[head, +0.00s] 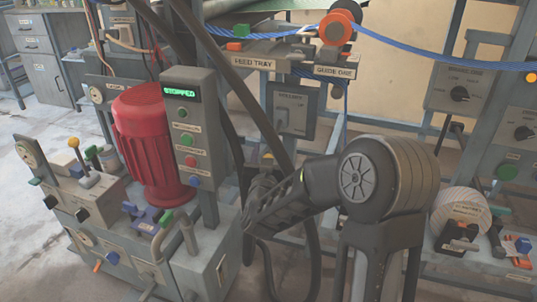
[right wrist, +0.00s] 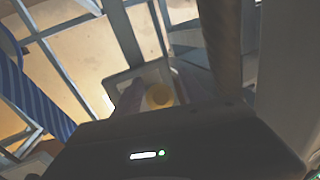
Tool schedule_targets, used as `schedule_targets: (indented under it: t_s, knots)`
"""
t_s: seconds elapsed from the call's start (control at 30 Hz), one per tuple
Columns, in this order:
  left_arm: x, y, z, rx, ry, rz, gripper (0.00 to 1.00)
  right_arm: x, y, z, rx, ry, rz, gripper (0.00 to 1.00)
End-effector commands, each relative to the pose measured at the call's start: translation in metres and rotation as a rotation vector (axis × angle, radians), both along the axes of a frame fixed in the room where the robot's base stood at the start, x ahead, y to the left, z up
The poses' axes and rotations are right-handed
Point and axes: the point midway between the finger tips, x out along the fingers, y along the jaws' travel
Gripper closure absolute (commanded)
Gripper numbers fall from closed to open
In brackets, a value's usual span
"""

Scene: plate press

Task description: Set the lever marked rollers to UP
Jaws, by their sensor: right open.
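My right arm comes in from the right in the head view. Its dark gripper (head: 262,178) is at the middle of the frame, mostly hidden by my own wrist. In the right wrist view the fingers of this right gripper (right wrist: 158,96) are apart, on either side of a round yellow knob (right wrist: 158,95). I cannot tell whether they touch it. A small yellow and red tip (head: 267,157) shows just above the gripper in the head view. A grey box with a handle (head: 290,108) hangs behind; its label is too small to read surely. My left gripper is out of view.
A red motor (head: 150,140) and a control post reading STOPPED (head: 187,130) stand left. Black hoses (head: 235,70) run down close to my gripper. Above are the feed tray (head: 253,62) and a blue rope (head: 430,58). Dial panels (head: 462,88) are at the right.

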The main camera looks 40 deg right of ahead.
Motion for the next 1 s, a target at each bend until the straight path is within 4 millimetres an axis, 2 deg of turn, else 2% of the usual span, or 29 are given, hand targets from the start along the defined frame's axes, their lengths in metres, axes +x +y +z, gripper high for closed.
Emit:
schedule_targets:
  t_s: [0.07, 0.63, 1.0]
  knots:
    - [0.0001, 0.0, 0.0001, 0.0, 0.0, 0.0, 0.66, -0.0002, 0.0001, 0.0, 0.0, 0.0, 0.0, 0.52]
    - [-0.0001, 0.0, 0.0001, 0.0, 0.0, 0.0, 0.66, -0.0004, 0.0003, 0.0, 0.001, -0.001, 0.0, 0.98]
    - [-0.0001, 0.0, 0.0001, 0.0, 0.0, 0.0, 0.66, -0.0004, 0.0003, -0.0001, 0.001, -0.001, 0.0, 1.0]
